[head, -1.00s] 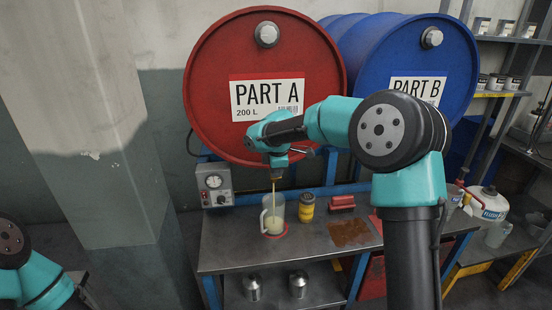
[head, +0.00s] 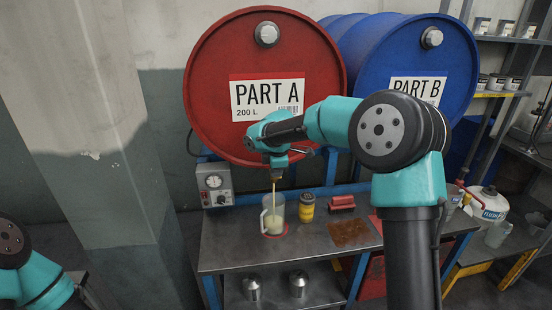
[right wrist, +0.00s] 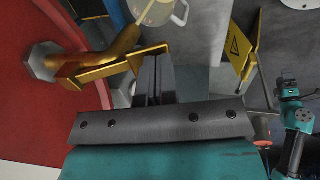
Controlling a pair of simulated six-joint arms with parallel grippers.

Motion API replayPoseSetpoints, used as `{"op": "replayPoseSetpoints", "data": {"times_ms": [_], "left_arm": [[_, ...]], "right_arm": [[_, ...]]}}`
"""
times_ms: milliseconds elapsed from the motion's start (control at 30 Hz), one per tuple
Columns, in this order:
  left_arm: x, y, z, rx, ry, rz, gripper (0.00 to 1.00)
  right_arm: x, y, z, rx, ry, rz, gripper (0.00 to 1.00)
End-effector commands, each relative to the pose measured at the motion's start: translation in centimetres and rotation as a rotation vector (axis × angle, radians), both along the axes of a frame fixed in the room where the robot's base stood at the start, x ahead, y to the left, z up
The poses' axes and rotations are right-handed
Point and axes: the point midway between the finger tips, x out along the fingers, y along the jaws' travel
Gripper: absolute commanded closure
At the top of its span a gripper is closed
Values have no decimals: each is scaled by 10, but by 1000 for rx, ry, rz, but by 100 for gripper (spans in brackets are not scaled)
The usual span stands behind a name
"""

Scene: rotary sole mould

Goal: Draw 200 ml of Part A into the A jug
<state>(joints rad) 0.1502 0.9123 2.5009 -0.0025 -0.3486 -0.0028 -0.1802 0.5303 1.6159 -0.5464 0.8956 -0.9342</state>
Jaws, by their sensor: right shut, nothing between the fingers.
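The red Part A drum (head: 262,85) lies on its side on the rack with its labelled end facing me. A thin cream stream (head: 273,184) runs from under its tap into the clear A jug (head: 272,220), which stands upright on the bench and holds some pale liquid. The brass tap (right wrist: 122,48) and its yellow lever (right wrist: 105,67) show in the right wrist view. My right gripper (right wrist: 157,68) is shut and empty, its fingertips close by the lever's end; I cannot tell if they touch. My left arm shows at the lower left, its gripper out of view.
A yellow-labelled jar (head: 306,208), a red block (head: 342,202) and a brown mat (head: 348,232) sit right of the jug. A gauge box (head: 214,184) is at left. The blue Part B drum (head: 410,65) is alongside. The bench's front left is clear.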

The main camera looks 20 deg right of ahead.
Motion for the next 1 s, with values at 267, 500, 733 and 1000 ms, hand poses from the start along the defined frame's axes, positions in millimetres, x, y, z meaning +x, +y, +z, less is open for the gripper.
{"op": "replayPoseSetpoints", "data": {"times_ms": [267, 500, 733, 1000], "left_arm": [[0, 0, 0, 0, 0, 0, 0], [0, 0, 0, 0, 0, 0, 0], [0, 0, 0, 0, 0, 0, 0], [0, 0, 0, 0, 0, 0, 0]], "right_arm": [[-2, 1, -9, 0, 16, 0, 100], [-2, 1, -9, 0, 16, 0, 100], [-2, 0, -9, 0, 16, 0, 100], [-4, 1, -3, -1, 15, 0, 100]]}}
